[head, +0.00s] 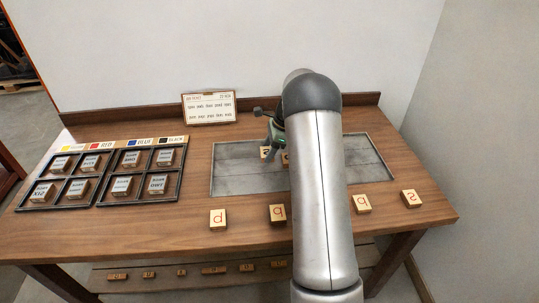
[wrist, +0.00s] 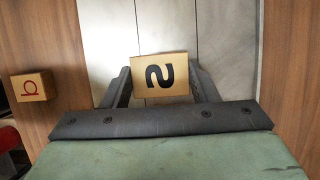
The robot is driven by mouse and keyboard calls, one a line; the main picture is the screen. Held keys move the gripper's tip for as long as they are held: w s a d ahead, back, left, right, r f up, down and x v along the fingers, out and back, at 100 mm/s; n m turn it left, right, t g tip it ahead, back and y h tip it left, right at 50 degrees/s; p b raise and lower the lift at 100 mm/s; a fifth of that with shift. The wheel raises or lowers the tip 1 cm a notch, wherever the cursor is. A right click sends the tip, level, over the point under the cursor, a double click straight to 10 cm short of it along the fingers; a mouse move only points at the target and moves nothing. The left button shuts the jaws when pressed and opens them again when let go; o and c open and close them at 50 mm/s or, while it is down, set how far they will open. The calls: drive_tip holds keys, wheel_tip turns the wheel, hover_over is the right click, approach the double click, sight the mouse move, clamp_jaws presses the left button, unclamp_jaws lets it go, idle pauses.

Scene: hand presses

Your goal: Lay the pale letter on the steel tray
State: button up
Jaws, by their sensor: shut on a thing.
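My gripper (wrist: 160,84) is shut on a pale tan letter block (wrist: 150,62) with a dark character on its face, seen between the two fingers in the wrist view. The grey steel tray (wrist: 211,25) shows behind and below the block. In the head view my gripper (head: 270,148) is over the back middle part of the steel tray (head: 235,178). A pale block (head: 265,153) shows at the fingers there, and another bit of pale block shows beside it, mostly hidden by my arm. I cannot tell whether the held block touches the tray.
Red-lettered blocks (head: 218,219) stand along the table front, one (wrist: 30,87) left in the wrist view. Dark divided frames (head: 103,187) with white-labelled blocks lie at left. A text card (head: 209,108) leans at the back. The tray's left part is clear; my arm hides much of its middle.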

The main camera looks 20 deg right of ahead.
drive_tip(key=shift+w+d+f, duration=0.35)
drive_tip(key=shift+w+f, duration=0.2)
drive_tip(key=shift+f, duration=0.25)
drive_tip(key=shift+f+p, duration=0.55)
drive_tip(key=shift+f, duration=0.95)
